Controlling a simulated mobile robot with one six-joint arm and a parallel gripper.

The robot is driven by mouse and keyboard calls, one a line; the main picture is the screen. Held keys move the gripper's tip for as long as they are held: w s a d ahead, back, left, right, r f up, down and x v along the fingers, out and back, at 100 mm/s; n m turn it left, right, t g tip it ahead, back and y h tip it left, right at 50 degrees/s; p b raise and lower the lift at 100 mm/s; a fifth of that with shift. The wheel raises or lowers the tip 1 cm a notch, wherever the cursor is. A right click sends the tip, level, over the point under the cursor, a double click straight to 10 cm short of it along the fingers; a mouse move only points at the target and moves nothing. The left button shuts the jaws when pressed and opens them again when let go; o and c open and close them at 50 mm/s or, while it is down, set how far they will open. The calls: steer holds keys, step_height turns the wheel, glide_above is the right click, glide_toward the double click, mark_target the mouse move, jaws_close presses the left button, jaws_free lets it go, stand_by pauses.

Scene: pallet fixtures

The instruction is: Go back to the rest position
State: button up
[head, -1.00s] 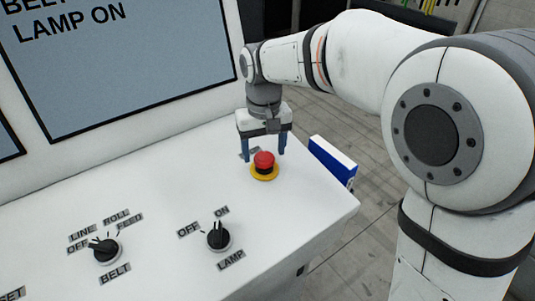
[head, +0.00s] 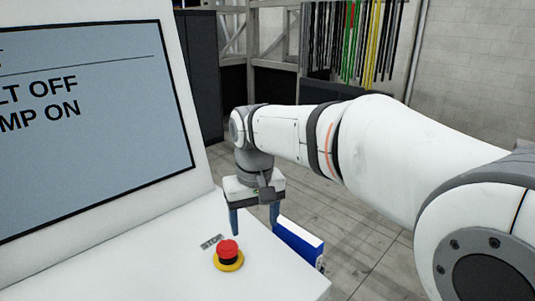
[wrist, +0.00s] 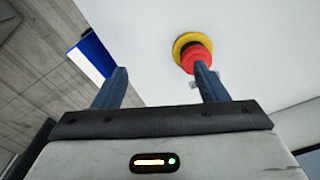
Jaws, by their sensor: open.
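My gripper (head: 254,219) hangs fingers-down over the far right end of the white console (head: 150,270), with its two blue fingers apart and nothing between them. The red stop button (head: 229,248) on its yellow ring is in front of and below the fingers in the head view. In the wrist view the red button (wrist: 196,58) shows just beyond the right fingertip, and the open fingers (wrist: 160,70) are clear of it. No contact between finger and button can be seen.
A screen (head: 80,125) reading partly "LT OFF" and "MP ON" stands at the left. A blue and white box-like part (head: 298,244) is at the console's right edge. Open floor (head: 365,230) lies to the right. Coloured hanging cables (head: 365,40) are at the back.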

steer(key=s+d+f+m+t, duration=0.1)
steer(key=s+d+f, duration=0.1)
steer(key=s+d, duration=0.2)
steer(key=s+d+f+m+t, duration=0.1)
steer(key=s+d, duration=0.4)
steer(key=d, duration=0.6)
steer(key=s+d+f+m, duration=0.3)
steer(key=s+d+f, duration=0.1)
steer(key=d, duration=0.3)
steer(key=shift+s+d+t, duration=0.25)
steer(key=shift+d+t, duration=0.1)
steer(key=shift+t, duration=0.05)
steer(key=shift+c, duration=0.6)
